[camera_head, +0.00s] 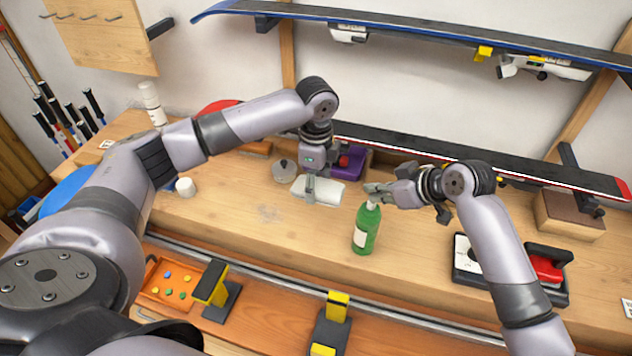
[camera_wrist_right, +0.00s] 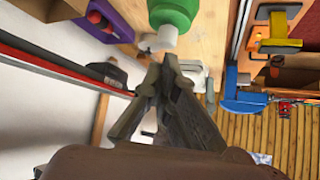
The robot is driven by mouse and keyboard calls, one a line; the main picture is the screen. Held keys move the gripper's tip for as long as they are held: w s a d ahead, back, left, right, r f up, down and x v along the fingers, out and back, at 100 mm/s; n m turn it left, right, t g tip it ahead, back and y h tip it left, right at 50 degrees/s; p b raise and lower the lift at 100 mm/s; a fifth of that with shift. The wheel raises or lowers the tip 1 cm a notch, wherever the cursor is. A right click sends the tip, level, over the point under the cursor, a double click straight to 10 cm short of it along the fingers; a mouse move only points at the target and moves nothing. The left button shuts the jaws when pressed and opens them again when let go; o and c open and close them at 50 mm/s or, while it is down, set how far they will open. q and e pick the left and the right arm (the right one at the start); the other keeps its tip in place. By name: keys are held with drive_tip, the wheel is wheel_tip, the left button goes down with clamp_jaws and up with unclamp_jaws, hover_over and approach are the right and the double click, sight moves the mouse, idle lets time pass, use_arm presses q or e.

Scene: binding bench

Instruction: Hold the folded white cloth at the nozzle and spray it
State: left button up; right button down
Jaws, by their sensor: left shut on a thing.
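A green spray bottle (camera_head: 366,230) with a pale label and whitish head stands on the bench right of the cloth. My left gripper (camera_head: 311,190) is shut on the folded white cloth (camera_head: 328,194), left of the bottle head and apart from it. My right gripper (camera_head: 376,190) is at the bottle head from the right. In the right wrist view, its fingers (camera_wrist_right: 161,66) look shut, with the tips just short of the pale nozzle head (camera_wrist_right: 160,40) on the green bottle (camera_wrist_right: 176,14). Whether they touch it is unclear.
A round grey lid (camera_head: 284,172) and purple bin (camera_head: 352,160) are behind the cloth. A small white cup (camera_head: 186,187) stands left. A black tray (camera_head: 468,268) with a red-handled tool lies right. A ski (camera_head: 450,152) spans behind. Bench front centre is clear.

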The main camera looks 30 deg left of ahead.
drive_tip(key=shift+f, duration=0.1)
idle(0.6)
drive_tip(key=shift+f, duration=0.7)
drive_tip(key=shift+r, duration=0.6)
drive_tip(key=shift+f, duration=0.3)
idle(0.8)
drive_tip(key=shift+r, duration=0.45)
wheel_tip(320, 180, up, 7)
idle(0.6)
